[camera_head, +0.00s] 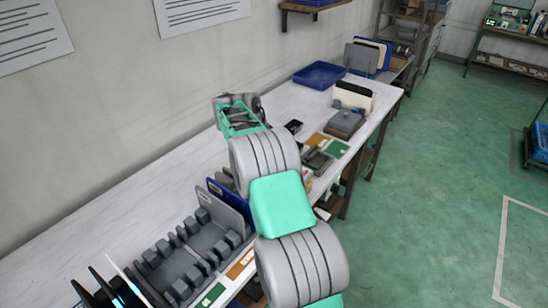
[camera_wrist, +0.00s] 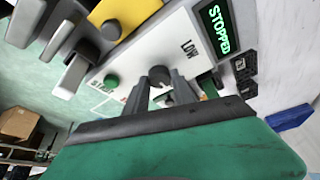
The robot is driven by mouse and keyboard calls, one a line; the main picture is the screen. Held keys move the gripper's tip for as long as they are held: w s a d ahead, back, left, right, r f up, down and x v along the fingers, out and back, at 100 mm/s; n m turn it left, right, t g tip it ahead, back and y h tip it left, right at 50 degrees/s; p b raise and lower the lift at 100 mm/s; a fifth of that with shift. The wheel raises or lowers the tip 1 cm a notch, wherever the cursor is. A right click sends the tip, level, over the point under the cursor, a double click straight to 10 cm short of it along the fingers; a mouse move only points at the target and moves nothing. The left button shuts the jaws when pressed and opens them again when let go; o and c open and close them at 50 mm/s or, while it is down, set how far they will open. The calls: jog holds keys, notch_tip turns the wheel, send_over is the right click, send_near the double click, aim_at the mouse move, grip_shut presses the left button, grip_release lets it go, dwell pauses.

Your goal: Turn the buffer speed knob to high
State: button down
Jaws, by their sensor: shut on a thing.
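The speed knob (camera_wrist: 161,76) is a small dark grey round knob on a white panel (camera_wrist: 135,62) in the wrist view. My gripper (camera_wrist: 160,88) has its two grey fingers on either side of this knob and is shut on it. The word LOW (camera_wrist: 189,47) is printed close to the knob. A display (camera_wrist: 217,28) reads STOPPED in green letters. The fingers cover part of the knob and some panel lettering, so its pointer and the HIGH mark cannot be made out.
A green button (camera_wrist: 111,81) sits beside the knob. Another dark knob (camera_wrist: 110,30) stands near a yellow surface (camera_wrist: 128,10). In the head view a long white bench (camera_head: 130,200) carries a grey slotted rack (camera_head: 195,255) and a blue tray (camera_head: 319,75). The green floor (camera_head: 450,180) is mostly clear.

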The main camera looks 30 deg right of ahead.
jog(key=c, duration=1.1)
grip_release()
jog(key=shift+o, duration=0.2)
jog(key=p+v, duration=0.1)
jog(key=v, duration=0.7)
